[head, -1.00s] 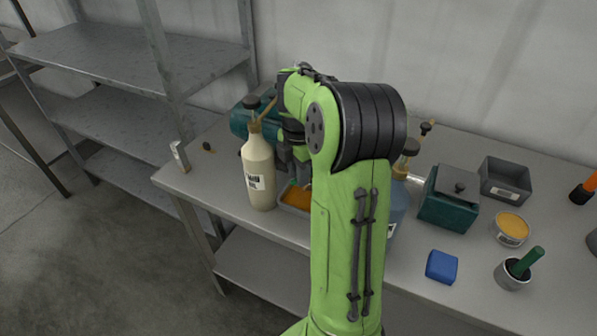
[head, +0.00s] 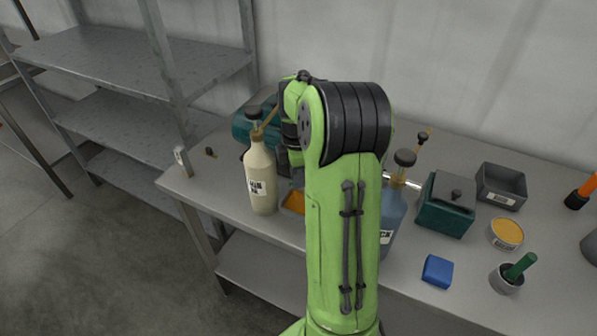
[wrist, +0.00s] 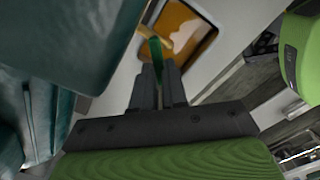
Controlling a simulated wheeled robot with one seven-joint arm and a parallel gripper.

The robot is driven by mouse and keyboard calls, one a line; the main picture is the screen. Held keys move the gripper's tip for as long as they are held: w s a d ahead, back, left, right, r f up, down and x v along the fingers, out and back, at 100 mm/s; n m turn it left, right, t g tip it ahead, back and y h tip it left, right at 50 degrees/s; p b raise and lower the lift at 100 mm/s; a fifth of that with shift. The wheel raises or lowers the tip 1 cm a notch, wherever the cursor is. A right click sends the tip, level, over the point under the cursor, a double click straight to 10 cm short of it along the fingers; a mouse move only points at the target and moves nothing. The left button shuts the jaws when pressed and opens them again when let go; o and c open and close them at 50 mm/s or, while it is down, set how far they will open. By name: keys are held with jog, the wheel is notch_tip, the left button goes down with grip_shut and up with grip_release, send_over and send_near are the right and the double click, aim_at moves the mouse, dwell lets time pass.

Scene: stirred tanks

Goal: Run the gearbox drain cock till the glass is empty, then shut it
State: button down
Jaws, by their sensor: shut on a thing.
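The teal gearbox (head: 241,129) lies at the back left of the bench, partly behind a cream bottle. In the wrist view its teal body (wrist: 75,35) fills the upper left. My gripper (wrist: 160,72) is shut on a green lever (wrist: 156,50), which looks like the drain cock's handle. A tray (head: 284,209) with orange-brown oil stands below; in the wrist view its rim (wrist: 212,42) shows just beyond the fingertips. A paler streak crosses the oil, but I cannot tell whether it is a running stream. The sight glass is not visible. In the head view my arm hides the fingers.
The cream bottle (head: 261,181) stands close left of my arm, and a blue bottle (head: 393,218) close right. Further right are a teal box (head: 446,207), a grey bin (head: 502,184), an orange-filled tin (head: 506,233), a blue block (head: 437,271) and a grey cup (head: 505,279).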

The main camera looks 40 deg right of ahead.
jog(key=shift+w+d+m+p, duration=0.2)
jog(key=shift+m+p, duration=0.35)
jog(key=shift+m, duration=0.6)
jog(key=shift+w+d+m+p, duration=0.25)
jog(key=shift+m+p, duration=0.25)
jog(key=shift+m, duration=0.7)
jog(key=shift+w+d+m+p, duration=0.2)
jog(key=shift+m+p, duration=0.35)
jog(key=shift+m, duration=0.6)
jog(key=c, duration=1.2)
grip_release()
jog(key=shift+a+r, duration=0.1)
jog(key=shift+o, duration=0.2)
jog(key=shift+r, duration=0.1)
